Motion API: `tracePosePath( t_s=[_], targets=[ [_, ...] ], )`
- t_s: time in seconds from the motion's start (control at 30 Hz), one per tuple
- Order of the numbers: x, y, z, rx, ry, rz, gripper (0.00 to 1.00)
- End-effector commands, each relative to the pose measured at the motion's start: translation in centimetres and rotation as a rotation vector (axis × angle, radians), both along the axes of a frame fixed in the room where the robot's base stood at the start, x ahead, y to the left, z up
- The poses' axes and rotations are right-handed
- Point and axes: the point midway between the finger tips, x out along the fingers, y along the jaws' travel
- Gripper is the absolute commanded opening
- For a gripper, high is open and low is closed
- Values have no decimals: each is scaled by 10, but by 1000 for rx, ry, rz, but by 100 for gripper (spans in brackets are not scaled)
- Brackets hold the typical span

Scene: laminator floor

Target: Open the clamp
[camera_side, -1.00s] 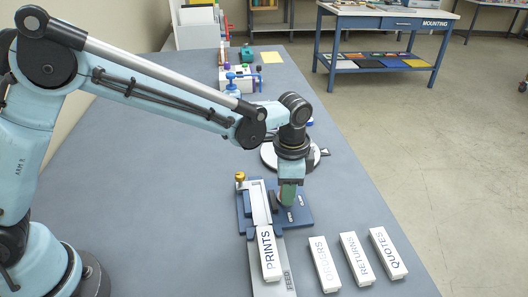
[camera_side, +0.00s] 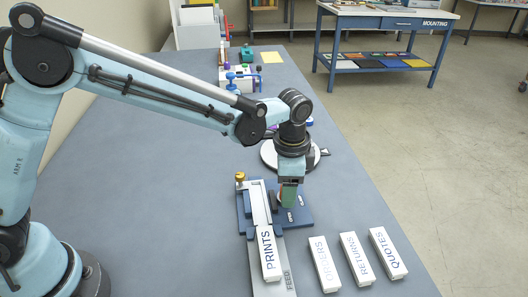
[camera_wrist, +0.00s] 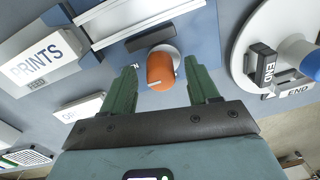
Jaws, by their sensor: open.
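A blue fixture (camera_side: 302,216) stands on the grey bench, with a pale channel along it; it appears to be the clamp. In the wrist view an orange knob (camera_wrist: 161,70) on a round grey base sits on the fixture. My gripper (camera_wrist: 164,82) has its green fingers apart, one on each side of the knob, with gaps visible on both sides. In the side view my gripper (camera_side: 288,203) points down over the fixture and hides most of the knob. A white block marked PRINTS (camera_side: 268,254) lies in the channel.
White blocks marked RETURNS (camera_side: 356,259) and QUOTES (camera_side: 388,254), and one with a faint label (camera_side: 324,265), lie right of the channel. A round white plate (camera_side: 268,155) sits behind the fixture; it also shows in the wrist view (camera_wrist: 242,48). A brass knob (camera_side: 240,177) stands at the fixture's left.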

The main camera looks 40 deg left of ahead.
Motion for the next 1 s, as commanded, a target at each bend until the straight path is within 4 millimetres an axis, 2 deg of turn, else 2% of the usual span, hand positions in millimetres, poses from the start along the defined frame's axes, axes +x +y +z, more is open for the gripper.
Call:
tracePosePath(
  t_s=[0.5, 0.7, 1.0],
  targets=[
    [-4, -3, 92, 0, 0, 0, 60],
    [-4, -3, 110, 1, -1, -1, 60],
    [-5, -3, 115, 1, -1, -1, 60]
  ],
)
